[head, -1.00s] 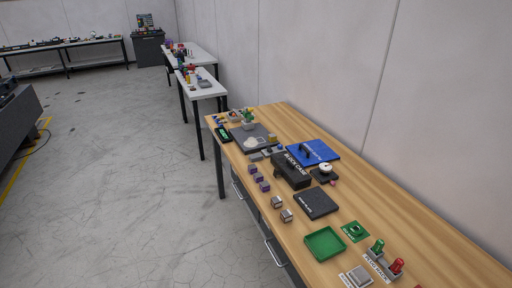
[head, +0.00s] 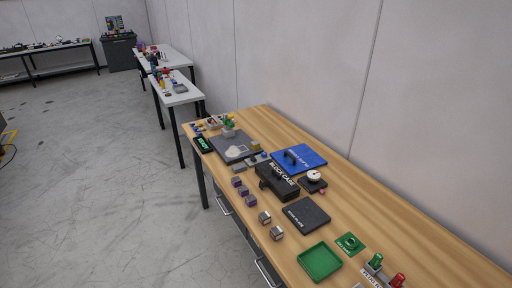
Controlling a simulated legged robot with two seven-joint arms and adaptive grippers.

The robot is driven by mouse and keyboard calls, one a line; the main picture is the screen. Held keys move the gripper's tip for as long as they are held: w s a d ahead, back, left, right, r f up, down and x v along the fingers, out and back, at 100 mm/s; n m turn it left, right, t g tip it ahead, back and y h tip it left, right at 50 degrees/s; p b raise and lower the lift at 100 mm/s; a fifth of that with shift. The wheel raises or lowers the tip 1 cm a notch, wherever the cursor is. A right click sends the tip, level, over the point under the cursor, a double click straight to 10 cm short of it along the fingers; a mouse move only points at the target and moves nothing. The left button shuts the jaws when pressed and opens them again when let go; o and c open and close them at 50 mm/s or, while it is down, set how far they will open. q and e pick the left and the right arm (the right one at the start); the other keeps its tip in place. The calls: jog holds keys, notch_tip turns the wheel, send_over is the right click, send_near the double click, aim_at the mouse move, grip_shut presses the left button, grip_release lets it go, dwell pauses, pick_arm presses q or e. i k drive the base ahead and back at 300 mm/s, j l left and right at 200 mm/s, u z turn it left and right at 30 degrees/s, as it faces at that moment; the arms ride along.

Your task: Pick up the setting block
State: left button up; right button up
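I cannot tell for sure which object is the setting block. On the wooden bench (head: 390,225), two small silvery blocks (head: 265,218) sit near the front edge, left of the green tray. Several small purple blocks (head: 243,191) stand in a row just behind them. A black case (head: 278,181) with white lettering lies to the right of the purple blocks. Neither of my grippers is in view.
A green tray (head: 320,261), a dark plate (head: 306,213), a blue plate (head: 300,158), a grey plate (head: 231,146) and red and green plugs (head: 397,281) crowd the bench. White tables (head: 174,88) stand farther back along the wall. The left floor is open.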

aim_at(255, 145)
jog(key=z, duration=0.8)
jog(key=i+j+z, duration=0.2)
jog(key=j+z, duration=0.25)
jog(key=j, duration=0.15)
jog(key=i+j+z, duration=0.1)
jog(key=j+z, duration=0.85)
jog(key=j, duration=0.35)
